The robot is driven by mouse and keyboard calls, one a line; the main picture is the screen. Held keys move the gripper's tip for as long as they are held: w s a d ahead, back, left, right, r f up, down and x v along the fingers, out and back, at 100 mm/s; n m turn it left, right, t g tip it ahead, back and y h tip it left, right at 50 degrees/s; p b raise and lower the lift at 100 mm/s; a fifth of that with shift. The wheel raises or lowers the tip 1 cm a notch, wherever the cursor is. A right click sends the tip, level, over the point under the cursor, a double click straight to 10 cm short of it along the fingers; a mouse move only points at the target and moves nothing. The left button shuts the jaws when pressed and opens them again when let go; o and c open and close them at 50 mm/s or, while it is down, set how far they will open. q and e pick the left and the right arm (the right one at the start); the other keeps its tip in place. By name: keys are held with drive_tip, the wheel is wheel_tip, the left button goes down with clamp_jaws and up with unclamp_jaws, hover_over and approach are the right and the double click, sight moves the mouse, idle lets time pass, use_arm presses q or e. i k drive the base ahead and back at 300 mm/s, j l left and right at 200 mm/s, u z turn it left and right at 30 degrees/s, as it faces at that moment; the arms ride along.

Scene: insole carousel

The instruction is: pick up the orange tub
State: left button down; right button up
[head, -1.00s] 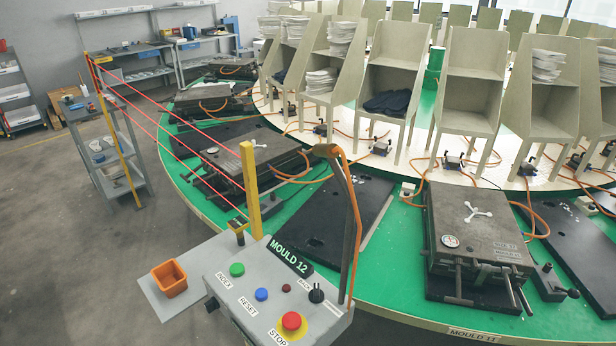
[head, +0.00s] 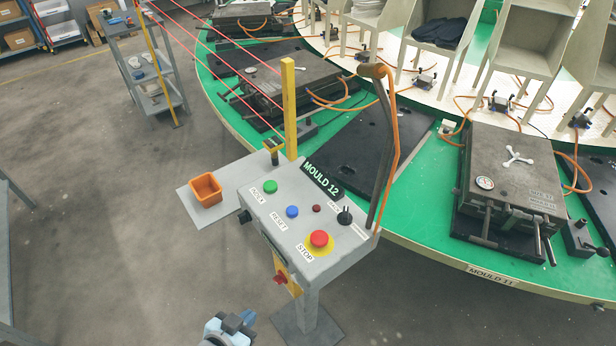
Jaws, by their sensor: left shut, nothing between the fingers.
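The orange tub (head: 206,190) is a small, open-topped square container. It stands upright on a flat grey shelf plate (head: 193,213) at the left side of the control box. My right gripper is not in view.
The control box (head: 262,217) with INDEX, RESET and STOP buttons stands on a post right of the tub. A yellow post (head: 289,110) and a bent handle rise behind it. The green carousel (head: 408,215) fills the right. Floor left of the tub is clear.

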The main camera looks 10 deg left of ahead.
sight(205, 187)
drive_tip(key=j+z, duration=0.25)
drive_tip(key=j+u, duration=0.1)
drive_tip(key=j, duration=0.35)
drive_tip(key=i+j+u, duration=0.15)
drive_tip(key=j, duration=0.3)
drive_tip(key=k+j+z, duration=0.1)
drive_tip(key=j+z, duration=0.3)
drive_tip(key=j, duration=0.35)
